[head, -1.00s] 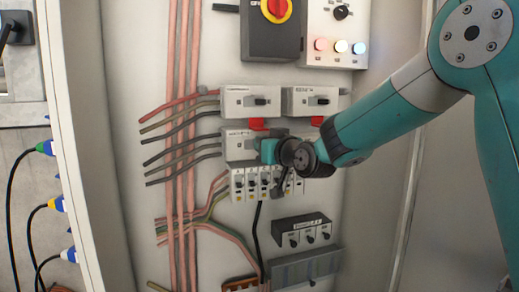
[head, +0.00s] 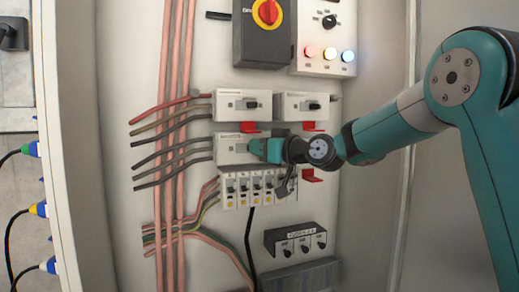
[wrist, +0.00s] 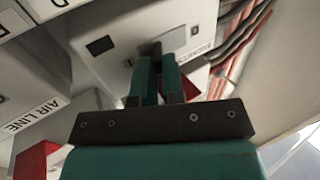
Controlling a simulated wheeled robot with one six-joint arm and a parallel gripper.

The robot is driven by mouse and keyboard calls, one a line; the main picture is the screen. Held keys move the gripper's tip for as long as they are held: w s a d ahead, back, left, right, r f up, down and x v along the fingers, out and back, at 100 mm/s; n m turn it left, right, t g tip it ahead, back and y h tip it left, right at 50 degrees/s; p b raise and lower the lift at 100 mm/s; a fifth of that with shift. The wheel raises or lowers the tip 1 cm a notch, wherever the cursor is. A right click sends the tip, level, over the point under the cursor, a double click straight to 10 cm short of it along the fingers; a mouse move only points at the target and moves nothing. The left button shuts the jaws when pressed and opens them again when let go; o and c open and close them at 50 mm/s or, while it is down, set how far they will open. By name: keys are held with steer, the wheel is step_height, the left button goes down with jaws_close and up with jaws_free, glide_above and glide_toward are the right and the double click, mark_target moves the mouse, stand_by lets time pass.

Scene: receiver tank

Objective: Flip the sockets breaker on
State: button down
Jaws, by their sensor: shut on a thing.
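My gripper (head: 256,148) is at the left breaker of the second row (head: 226,152), a light grey box with a small dark toggle. In the wrist view, my gripper's teal fingers (wrist: 158,62) are closed around the dark toggle (wrist: 150,48) on the face of this breaker (wrist: 186,22). The toggle's position is mostly hidden by the fingers. The breaker's label is too small in the head view and partly covered in the wrist view, so I cannot read whether it says sockets.
Two similar breakers (head: 242,104) (head: 301,105) sit above, with red tabs below. A breaker marked AIR LINE (wrist: 38,116) is beside mine. Small breakers (head: 243,188) line up below. A black switch box (head: 296,241) is lower right. Cables and pink pipes (head: 178,70) run at left.

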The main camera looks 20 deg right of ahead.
steer(key=shift+d, duration=0.1)
steer(key=c, duration=1.5)
jaws_free()
steer(key=b+v, duration=0.6)
steer(key=v, duration=1.1)
steer(key=shift+s, duration=0.15)
